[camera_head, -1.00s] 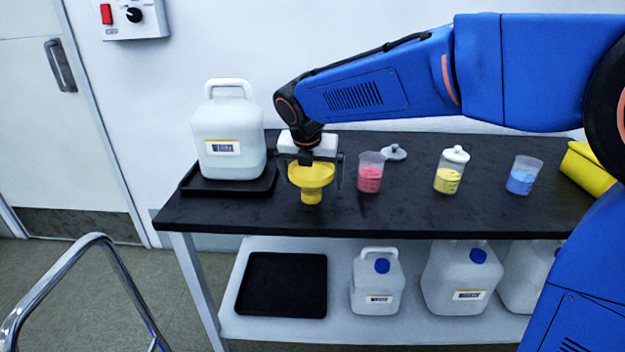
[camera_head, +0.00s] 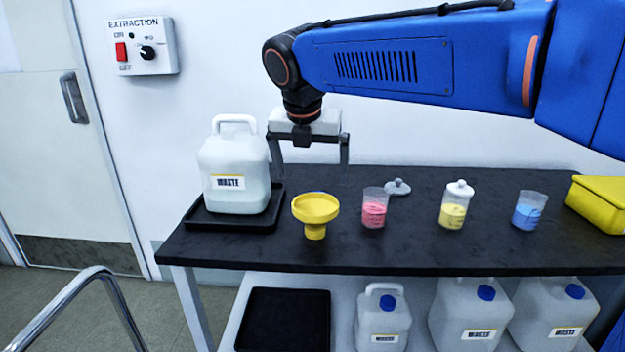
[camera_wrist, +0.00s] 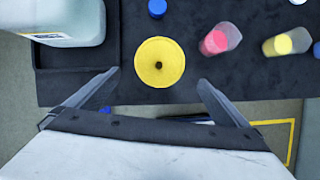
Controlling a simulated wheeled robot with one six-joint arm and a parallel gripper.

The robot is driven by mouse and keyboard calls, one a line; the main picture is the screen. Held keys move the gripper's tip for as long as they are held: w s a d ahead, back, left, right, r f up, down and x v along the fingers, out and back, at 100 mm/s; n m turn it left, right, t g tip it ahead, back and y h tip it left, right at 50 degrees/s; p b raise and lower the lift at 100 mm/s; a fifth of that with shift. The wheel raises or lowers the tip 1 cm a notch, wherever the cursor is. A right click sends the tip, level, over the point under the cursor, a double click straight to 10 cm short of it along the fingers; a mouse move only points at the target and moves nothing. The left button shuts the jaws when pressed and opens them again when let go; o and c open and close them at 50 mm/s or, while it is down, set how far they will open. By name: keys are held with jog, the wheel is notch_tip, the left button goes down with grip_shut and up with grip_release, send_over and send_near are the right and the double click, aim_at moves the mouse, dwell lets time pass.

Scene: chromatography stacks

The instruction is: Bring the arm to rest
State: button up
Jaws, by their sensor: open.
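My gripper (camera_head: 312,180) is open and empty, raised above the black bench top, with its fingers pointing down. The yellow funnel (camera_head: 315,212) stands on the bench below and in front of it, clear of the fingers. In the wrist view the funnel (camera_wrist: 159,62) shows from above, beyond the two spread fingers (camera_wrist: 157,80). My blue arm reaches in from the right above the bench.
A white waste jug (camera_head: 235,165) stands in a black tray (camera_head: 207,222) at left. Beakers with pink (camera_head: 374,212), yellow (camera_head: 453,212) and blue (camera_head: 526,214) contents stand to the right, near a yellow box (camera_head: 598,203). A blue cap (camera_wrist: 157,8) lies behind the funnel.

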jog(key=s+d+f+m, duration=0.3)
jog(key=s+d+m, duration=0.3)
jog(key=d, duration=0.4)
jog(key=s+d+f+m, duration=0.3)
jog(key=d+m, duration=0.6)
jog(key=s+d+f+m, duration=1.1)
jog(key=s+f+m, duration=0.3)
jog(key=s+m, duration=0.2)
jog(key=m, duration=0.2)
jog(key=shift+d+m+y, duration=0.35)
jog(key=shift+m+y, duration=0.05)
